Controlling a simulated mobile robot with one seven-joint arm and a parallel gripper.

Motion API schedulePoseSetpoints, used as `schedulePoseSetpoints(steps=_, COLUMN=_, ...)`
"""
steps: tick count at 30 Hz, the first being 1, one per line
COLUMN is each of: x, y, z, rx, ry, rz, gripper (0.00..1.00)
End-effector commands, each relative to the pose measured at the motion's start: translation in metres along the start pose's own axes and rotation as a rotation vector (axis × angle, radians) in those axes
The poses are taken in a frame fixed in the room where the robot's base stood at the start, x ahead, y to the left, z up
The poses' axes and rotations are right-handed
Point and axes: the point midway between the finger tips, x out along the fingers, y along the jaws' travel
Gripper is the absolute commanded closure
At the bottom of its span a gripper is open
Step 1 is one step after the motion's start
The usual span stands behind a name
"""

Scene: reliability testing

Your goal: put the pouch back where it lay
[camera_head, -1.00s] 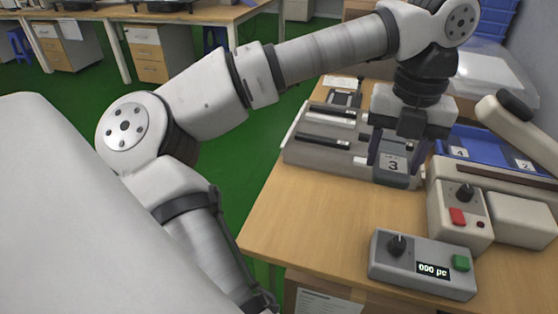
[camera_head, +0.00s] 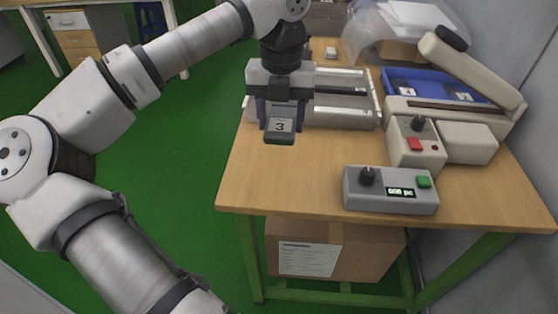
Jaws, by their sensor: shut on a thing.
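A small grey pouch (camera_head: 279,137) with a white label reading 3 is between the fingers of my gripper (camera_head: 280,120). My gripper is shut on it and points down, in front of the left part of a grey metal fixture with rails (camera_head: 345,112). The pouch appears raised above the table, but its exact height is hard to tell. A blue tray (camera_head: 395,80) at the back right holds a pouch labelled 4 (camera_head: 407,92) and another pouch (camera_head: 462,97) whose label is too small to read surely. My gripper is well left of this tray.
A beige sealer with a raised lever arm (camera_head: 470,68) stands right of the fixture. A grey control box (camera_head: 390,190) with a display sits near the table's front edge. The wooden table (camera_head: 290,180) is bare at front left. A cardboard box (camera_head: 370,250) is underneath.

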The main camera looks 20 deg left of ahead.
Motion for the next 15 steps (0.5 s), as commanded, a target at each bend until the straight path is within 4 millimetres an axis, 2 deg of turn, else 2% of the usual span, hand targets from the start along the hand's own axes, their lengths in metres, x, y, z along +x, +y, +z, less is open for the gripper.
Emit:
schedulePoseSetpoints(steps=1, x=0.015, y=0.0, z=0.0, rx=0.002, ry=0.003, rz=-0.002, gripper=0.74)
schedulePoseSetpoints(steps=6, x=0.053, y=0.0, z=0.001, rx=0.0, ry=0.003, rz=-0.001, gripper=0.74)
schedulePoseSetpoints(steps=9, x=0.067, y=0.0, z=0.002, rx=-0.001, ry=0.001, rz=-0.002, gripper=0.74)
schedulePoseSetpoints(steps=15, x=0.08, y=0.0, z=0.003, rx=-0.001, ry=0.0, rz=0.0, gripper=0.74)
